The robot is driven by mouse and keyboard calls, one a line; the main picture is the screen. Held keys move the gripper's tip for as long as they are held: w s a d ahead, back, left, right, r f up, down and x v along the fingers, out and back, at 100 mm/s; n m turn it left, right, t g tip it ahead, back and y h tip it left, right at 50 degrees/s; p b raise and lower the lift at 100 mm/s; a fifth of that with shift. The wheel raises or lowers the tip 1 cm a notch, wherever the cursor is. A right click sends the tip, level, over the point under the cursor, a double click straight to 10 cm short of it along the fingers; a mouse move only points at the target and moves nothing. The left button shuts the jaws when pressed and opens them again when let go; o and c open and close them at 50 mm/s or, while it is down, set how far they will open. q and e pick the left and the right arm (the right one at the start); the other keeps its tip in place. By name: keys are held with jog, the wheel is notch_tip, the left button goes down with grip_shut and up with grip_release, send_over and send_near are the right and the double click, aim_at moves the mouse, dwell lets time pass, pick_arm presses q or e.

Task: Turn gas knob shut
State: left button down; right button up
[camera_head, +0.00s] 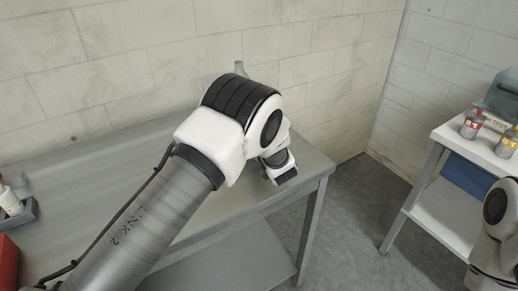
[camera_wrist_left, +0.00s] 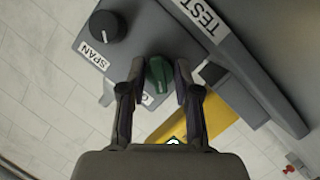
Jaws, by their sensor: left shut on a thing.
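The green knob (camera_wrist_left: 158,76) sits on a grey panel (camera_wrist_left: 150,35) in the left wrist view. A white label beside it is mostly covered by a finger, so I cannot read it. My left gripper (camera_wrist_left: 160,72) has one finger on each side of the green knob and is shut on it. In the head view my left arm hides the gripper, the knob and most of the device. My right gripper is outside both views; only part of my right arm shows at the right edge.
A black knob (camera_wrist_left: 107,27) labelled SPAN is beside the green one. A TEST label (camera_wrist_left: 203,18) and a yellow part (camera_wrist_left: 205,119) are close by. The grey table (camera_head: 95,185) stands against a block wall. A white cart (camera_head: 440,205) with bottles stands at right, across open floor.

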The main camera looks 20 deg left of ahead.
pick_arm(q)
jog(key=n+t+b, duration=0.1)
jog(key=b, duration=0.2)
jog(key=n+b, duration=0.2)
jog(key=b, duration=0.2)
jog(key=n+t+b, duration=0.1)
jog(key=n+b, duration=0.1)
jog(key=b, duration=0.1)
jog(key=shift+a+f+t, duration=0.1)
jog(key=shift+f+t, duration=0.2)
jog(key=shift+r+n+t+b, duration=0.3)
jog(key=shift+n+b, duration=0.4)
jog(key=shift+b, duration=0.5)
jog(key=c, duration=1)
grip_release()
jog(key=shift+c, duration=0.2)
jog(key=shift+o, duration=1)
jog(key=shift+f, duration=0.1)
